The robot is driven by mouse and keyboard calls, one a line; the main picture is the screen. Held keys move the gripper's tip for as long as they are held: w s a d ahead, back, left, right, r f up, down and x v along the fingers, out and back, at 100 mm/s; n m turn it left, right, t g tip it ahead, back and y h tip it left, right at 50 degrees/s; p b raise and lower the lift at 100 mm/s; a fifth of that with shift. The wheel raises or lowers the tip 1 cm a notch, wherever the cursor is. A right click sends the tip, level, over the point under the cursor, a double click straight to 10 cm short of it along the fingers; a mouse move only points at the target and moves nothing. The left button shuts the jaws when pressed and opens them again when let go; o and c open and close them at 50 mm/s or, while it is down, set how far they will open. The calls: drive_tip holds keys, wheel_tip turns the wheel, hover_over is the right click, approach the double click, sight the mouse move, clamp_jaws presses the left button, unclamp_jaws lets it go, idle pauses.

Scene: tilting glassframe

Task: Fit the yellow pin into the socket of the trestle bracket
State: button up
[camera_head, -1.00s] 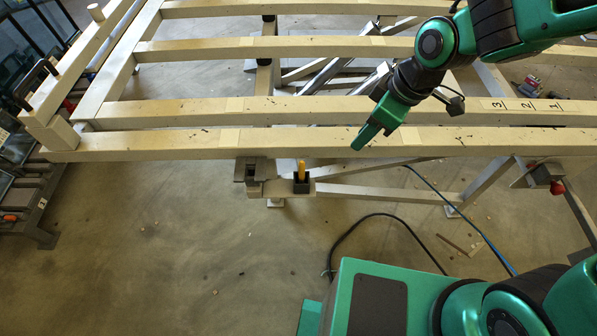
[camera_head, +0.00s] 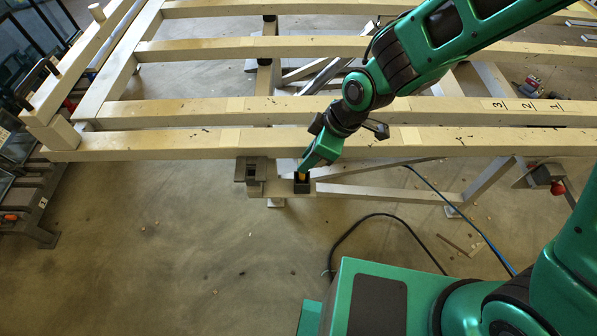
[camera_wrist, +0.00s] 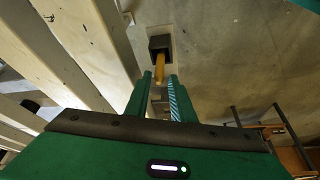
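The yellow pin (camera_wrist: 160,72) stands in a small black holder (camera_wrist: 159,43), seen ahead of my fingers in the wrist view. In the head view the holder (camera_head: 302,188) sits on a ledge below the front beam, and my gripper covers most of the pin (camera_head: 301,177). My gripper (camera_wrist: 160,76) is open, its two green fingertips on either side of the pin's near end in the picture; I cannot tell if they touch it. The grey trestle bracket (camera_head: 241,171), with a dark socket opening, stands just left of the holder.
The long wooden front beam (camera_head: 180,145) runs right behind the holder and bracket, under my arm. More beams lie parallel farther back. A dark cable (camera_head: 345,235) lies on the floor.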

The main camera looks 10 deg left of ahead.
sight(302, 175)
drive_tip(key=shift+x, duration=1.7)
drive_tip(key=shift+a, duration=0.15)
drive_tip(key=shift+c, duration=0.6)
clamp_jaws()
drive_tip(key=shift+r, duration=0.15)
